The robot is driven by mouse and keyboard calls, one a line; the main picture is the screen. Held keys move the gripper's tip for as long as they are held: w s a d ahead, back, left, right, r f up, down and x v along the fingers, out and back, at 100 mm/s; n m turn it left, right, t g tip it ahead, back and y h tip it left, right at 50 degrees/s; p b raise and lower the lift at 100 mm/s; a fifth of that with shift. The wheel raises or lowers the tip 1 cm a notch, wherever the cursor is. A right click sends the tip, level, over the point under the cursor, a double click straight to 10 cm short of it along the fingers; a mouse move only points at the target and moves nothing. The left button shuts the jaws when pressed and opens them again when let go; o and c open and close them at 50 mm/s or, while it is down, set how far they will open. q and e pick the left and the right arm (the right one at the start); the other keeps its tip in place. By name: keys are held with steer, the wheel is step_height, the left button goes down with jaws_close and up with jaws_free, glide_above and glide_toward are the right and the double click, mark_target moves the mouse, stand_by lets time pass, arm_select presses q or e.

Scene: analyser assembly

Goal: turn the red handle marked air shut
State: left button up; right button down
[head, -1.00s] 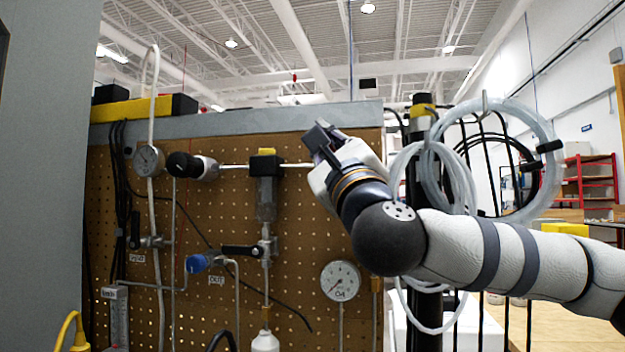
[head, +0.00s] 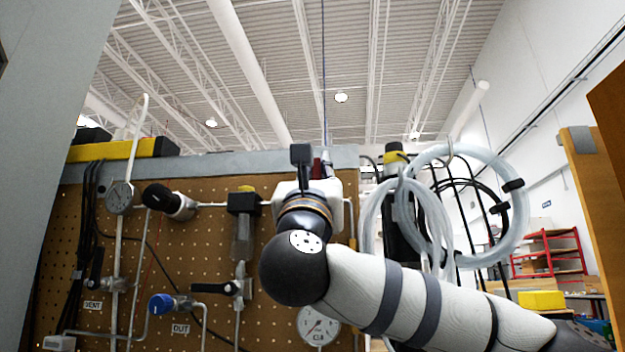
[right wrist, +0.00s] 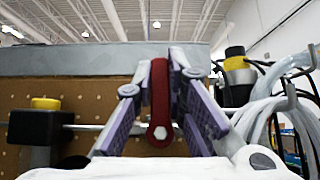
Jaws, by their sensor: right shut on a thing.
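The red handle (right wrist: 160,105) is upright in the middle of the right wrist view, with a pale bolt head at its lower end. My right gripper (right wrist: 161,78) has one finger on each side of it and is shut on it. In the head view my right gripper (head: 312,164) points up at the upper right of the pegboard. Only a sliver of dark red shows there beside its black finger. The handle's marking cannot be read. My left gripper is not in view.
The brown pegboard (head: 75,255) carries gauges, pipes and a blue-knobbed valve (head: 161,304) left of my right arm. A grey panel (head: 45,150) stands at the far left.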

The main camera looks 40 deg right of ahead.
steer(key=shift+s, duration=0.1)
stand_by(0.4)
steer(key=c, duration=1.6)
jaws_free()
steer(key=shift+d, duration=0.1)
steer(key=v, duration=1.2)
